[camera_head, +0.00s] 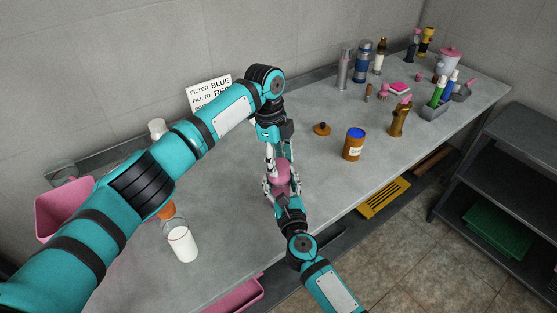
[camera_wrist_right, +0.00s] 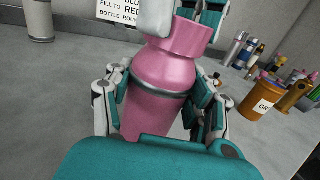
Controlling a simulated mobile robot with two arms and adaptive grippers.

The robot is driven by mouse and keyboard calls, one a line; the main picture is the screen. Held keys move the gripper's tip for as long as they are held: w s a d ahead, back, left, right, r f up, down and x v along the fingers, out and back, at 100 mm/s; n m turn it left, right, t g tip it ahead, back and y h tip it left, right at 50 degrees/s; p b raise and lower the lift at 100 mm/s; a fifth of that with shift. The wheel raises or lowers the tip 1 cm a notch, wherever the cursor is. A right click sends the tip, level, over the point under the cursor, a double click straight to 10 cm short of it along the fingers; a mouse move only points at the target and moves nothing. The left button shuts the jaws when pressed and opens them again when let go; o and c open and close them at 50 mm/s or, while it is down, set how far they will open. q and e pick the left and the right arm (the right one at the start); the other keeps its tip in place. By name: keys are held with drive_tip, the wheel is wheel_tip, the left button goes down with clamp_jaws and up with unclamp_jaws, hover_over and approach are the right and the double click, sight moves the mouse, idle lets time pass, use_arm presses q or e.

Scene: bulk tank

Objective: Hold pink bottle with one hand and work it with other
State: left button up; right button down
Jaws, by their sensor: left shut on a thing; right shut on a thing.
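The pink bottle (camera_head: 282,175) stands upright over the counter in the middle of the head view. It also shows large in the right wrist view (camera_wrist_right: 160,80), with a wide pink cap and a grey band around its body. My right gripper (camera_head: 282,193) is shut on the body, with fingers on both sides (camera_wrist_right: 160,108). My left gripper (camera_head: 276,155) comes down from above and is shut on the top of the bottle. Its pale and teal fingers flank the cap in the wrist view (camera_wrist_right: 186,18). I cannot tell whether the base touches the counter.
A white-filled glass (camera_head: 182,244) stands at the left. A wall sign (camera_head: 207,92) is behind. Several bottles crowd the far right end. The counter (camera_head: 330,190) is clear just right of the grippers.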

use_arm(q)
drive_tip(key=m, duration=0.4)
drive_tip(key=shift+m+g, duration=0.3)
drive_tip(key=m+y, duration=0.1)
drive_tip(key=m, duration=0.3)
drive_tip(key=shift+d+m, duration=0.15)
drive_tip(key=shift+m, duration=0.15)
drive_tip(key=m, duration=0.4)
drive_tip(key=shift+w+m+y, duration=0.1)
drive_tip(key=shift+m+y, duration=0.2)
drive_tip(key=shift+y, duration=0.1)
drive_tip(key=m, duration=0.3)
drive_tip(key=o, duration=0.8)
drive_tip(key=shift+o, duration=0.2)
